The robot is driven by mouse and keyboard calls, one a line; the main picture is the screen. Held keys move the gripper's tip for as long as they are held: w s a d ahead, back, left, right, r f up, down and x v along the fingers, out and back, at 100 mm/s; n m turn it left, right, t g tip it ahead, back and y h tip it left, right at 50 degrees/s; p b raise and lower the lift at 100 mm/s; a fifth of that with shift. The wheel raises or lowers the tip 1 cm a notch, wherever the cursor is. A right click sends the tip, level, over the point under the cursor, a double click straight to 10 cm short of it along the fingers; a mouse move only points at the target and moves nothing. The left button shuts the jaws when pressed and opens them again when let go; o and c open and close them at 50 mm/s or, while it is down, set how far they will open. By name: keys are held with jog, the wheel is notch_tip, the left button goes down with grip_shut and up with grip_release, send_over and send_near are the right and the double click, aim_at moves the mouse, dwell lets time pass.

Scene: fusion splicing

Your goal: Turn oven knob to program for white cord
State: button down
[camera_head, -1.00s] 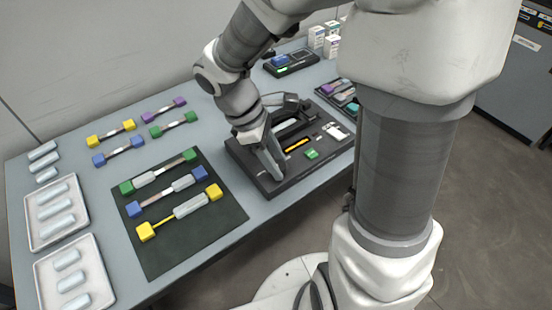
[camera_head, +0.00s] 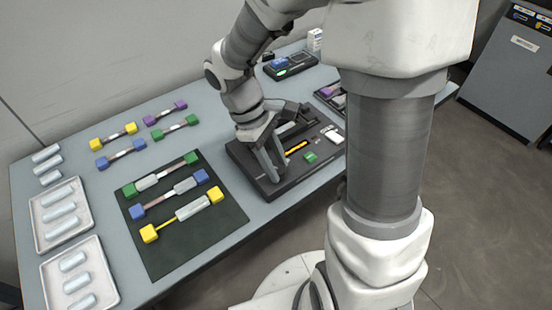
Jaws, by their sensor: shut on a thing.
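My gripper (camera_head: 273,172) points down at the left part of the black splicing machine (camera_head: 262,187). Its fingers are shut on a small part there, which I take to be the oven knob. The knob itself and any program marks are hidden behind the fingers. The machine also shows a yellow strip, a green block (camera_head: 310,157) and a white panel (camera_head: 333,136) on its top. On the dark mat (camera_head: 170,258), the cord with green ends (camera_head: 172,171) has a whitish middle. A blue-ended cord and a yellow-ended cord lie beside it.
Two white trays (camera_head: 42,240) with pale sleeves stand at the left. Several cords with coloured ends lie behind the mat. A small black device (camera_head: 290,66) with a green light sits at the back. My own arm covers much of the right side.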

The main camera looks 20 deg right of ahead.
jog(key=m+y+p, duration=0.1)
jog(key=m+p, duration=0.1)
jog(key=m, duration=0.1)
jog(key=shift+d+r+m+g, duration=0.1)
jog(key=shift+r+m+g, duration=0.05)
jog(key=shift+m+g, duration=0.25)
jog(key=shift+w+m+y+p, duration=0.1)
jog(key=shift+m+y+p, duration=0.75)
jog(key=shift+m, duration=0.95)
jog(key=shift+d, duration=0.1)
jog(key=shift+c, duration=2.3)
grip_release()
jog(key=p+v, duration=0.4)
jog(key=v, duration=1.3)
jog(key=shift+w, duration=0.4)
jog(key=shift+r, duration=0.1)
